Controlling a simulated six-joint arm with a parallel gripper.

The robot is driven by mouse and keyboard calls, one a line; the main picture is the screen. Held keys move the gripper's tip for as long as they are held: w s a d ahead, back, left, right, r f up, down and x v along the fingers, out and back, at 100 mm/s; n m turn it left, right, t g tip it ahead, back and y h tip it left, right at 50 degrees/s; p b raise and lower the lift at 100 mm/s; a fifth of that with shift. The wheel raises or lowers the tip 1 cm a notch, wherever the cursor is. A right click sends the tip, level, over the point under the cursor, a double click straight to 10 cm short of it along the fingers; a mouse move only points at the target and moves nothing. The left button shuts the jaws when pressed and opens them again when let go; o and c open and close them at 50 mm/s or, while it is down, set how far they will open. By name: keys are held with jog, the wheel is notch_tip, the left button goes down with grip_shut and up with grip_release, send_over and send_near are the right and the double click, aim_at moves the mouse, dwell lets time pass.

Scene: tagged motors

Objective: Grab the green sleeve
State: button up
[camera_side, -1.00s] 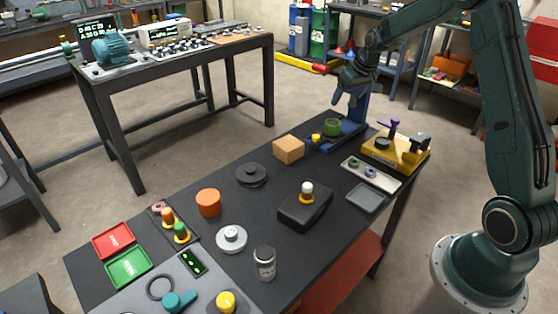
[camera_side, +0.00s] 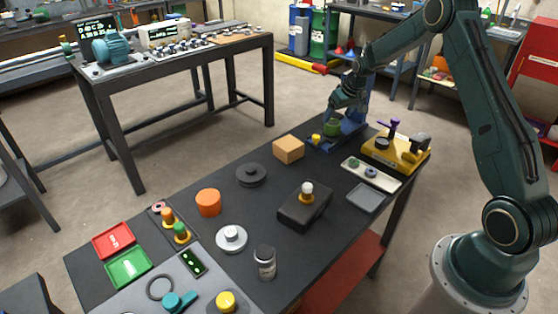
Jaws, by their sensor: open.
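The green sleeve (camera_side: 331,129) is a short dark-green cylinder standing on the blue fixture (camera_side: 352,130) at the far end of the black table. My gripper (camera_side: 334,117) is open and points down right over the sleeve. Its fingers overlap the sleeve's top in this view. I cannot tell whether they touch it or straddle it.
A small yellow part (camera_side: 316,138) sits just left of the sleeve. A tan block (camera_side: 289,149) stands nearer on the left. A yellow fixture (camera_side: 396,152) with a purple-topped handle stands to the right. The table (camera_side: 268,205) has free room between parts.

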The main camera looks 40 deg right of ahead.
aim_at(334, 124)
jog(key=shift+f, duration=0.15)
jog(key=shift+x, duration=2.5)
jog(key=shift+s+a, duration=0.1)
jog(key=c, duration=1.3)
